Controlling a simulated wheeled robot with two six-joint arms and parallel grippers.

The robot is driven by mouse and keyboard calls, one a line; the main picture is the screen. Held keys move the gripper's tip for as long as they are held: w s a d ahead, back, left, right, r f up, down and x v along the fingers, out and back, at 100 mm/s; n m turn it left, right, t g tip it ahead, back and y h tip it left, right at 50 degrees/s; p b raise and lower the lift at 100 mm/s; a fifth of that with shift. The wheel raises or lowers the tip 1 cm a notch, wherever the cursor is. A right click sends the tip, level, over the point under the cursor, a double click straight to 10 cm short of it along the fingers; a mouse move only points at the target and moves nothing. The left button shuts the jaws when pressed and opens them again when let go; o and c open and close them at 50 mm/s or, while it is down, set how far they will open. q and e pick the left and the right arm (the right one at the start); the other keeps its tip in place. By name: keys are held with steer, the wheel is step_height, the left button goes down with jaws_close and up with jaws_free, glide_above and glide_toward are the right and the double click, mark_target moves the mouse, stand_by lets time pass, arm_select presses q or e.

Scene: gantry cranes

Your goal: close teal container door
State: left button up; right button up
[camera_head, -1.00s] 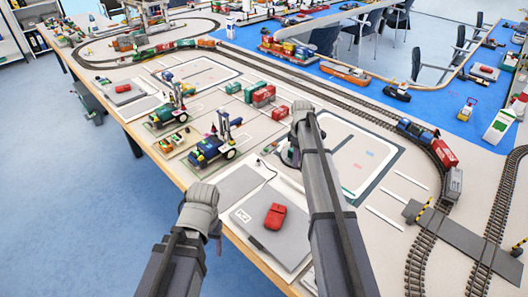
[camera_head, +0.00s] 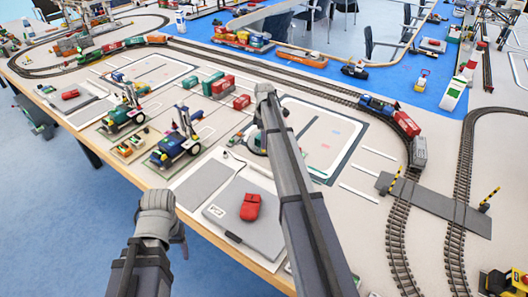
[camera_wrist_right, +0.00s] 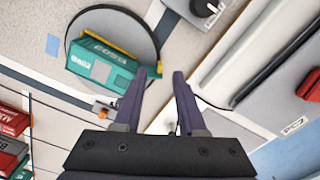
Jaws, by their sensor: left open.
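The teal container (camera_wrist_right: 97,62) lies on a round grey turntable (camera_wrist_right: 130,23) in the right wrist view, with a yellow strip along its far edge. A teal flap-like piece shows at its right end, close to my gripper; I cannot tell how far any door is open. My right gripper (camera_wrist_right: 160,74) is open and empty, its left fingertip close to that end. In the head view my right gripper (camera_head: 265,93) is over the turntable area, and the arm hides the container. My left gripper (camera_head: 158,215) is open beyond the table's front edge, its fingertips mostly hidden.
A grey PC2 box (camera_head: 222,212) with a red object (camera_head: 250,206) stands between the arms. A blue gantry vehicle (camera_head: 175,150) and small red and green containers (camera_head: 222,86) stand left of my right arm. Railway tracks (camera_head: 397,235) run on the right.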

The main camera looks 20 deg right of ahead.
steer(key=shift+f+b, duration=1.4)
steer(key=shift+f, duration=0.5)
steer(key=shift+c, duration=0.3)
jaws_close()
